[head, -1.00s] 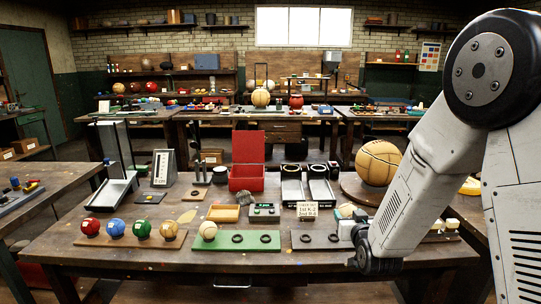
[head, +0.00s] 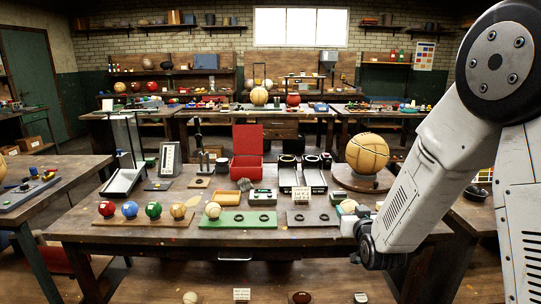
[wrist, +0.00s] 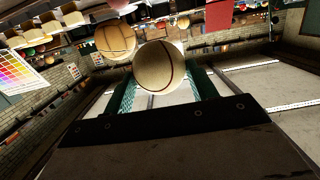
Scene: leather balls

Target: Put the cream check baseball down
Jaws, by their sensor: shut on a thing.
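My gripper (head: 352,222) is shut on a cream ball (head: 348,206), which shows at the end of my arm over the right part of the work table. In the wrist view the ball (wrist: 158,66) sits between the two teal finger pads, with a dark curved seam line across it. Its check pattern is too small to tell. A green board (head: 238,226) on the table carries another pale ball (head: 213,210) at its left and two dark rings. A dark board (head: 315,227) with two rings lies left of my gripper.
A wooden strip (head: 130,222) holds red, blue, green and tan balls at left. A large basketball (head: 367,153) on a round base stands behind my gripper. A red open box (head: 247,160) is farther back.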

